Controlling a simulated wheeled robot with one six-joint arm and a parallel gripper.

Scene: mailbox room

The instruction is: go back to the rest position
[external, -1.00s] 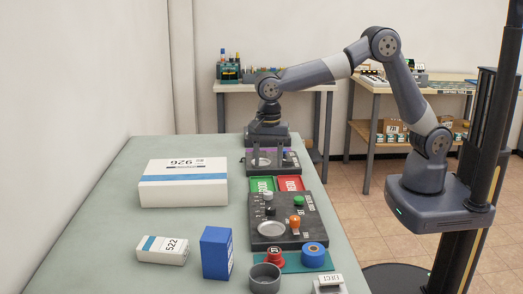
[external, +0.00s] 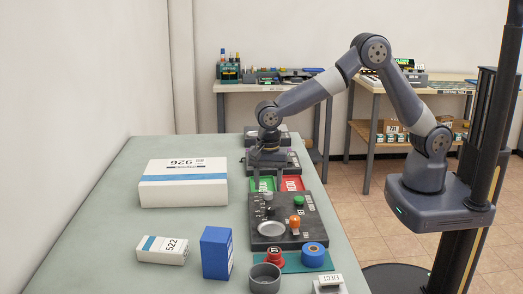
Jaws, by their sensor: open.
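My gripper (external: 263,188) points down over the table, above the area of the green pad (external: 257,184) and the black control panel (external: 283,234). Its two fingers are apart and I see nothing held between them. My arm reaches from the right, bent high at the elbow, down to the wrist above the table. Part of the far dark device (external: 288,168) is hidden behind my gripper.
A white box marked 926 (external: 184,185), a small white box marked 522 (external: 161,250) and a blue box (external: 216,252) stand on the left of the table. A red pad (external: 292,184), a blue roll (external: 313,255), a red piece (external: 273,257) and a grey cup (external: 265,279) are nearer right.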

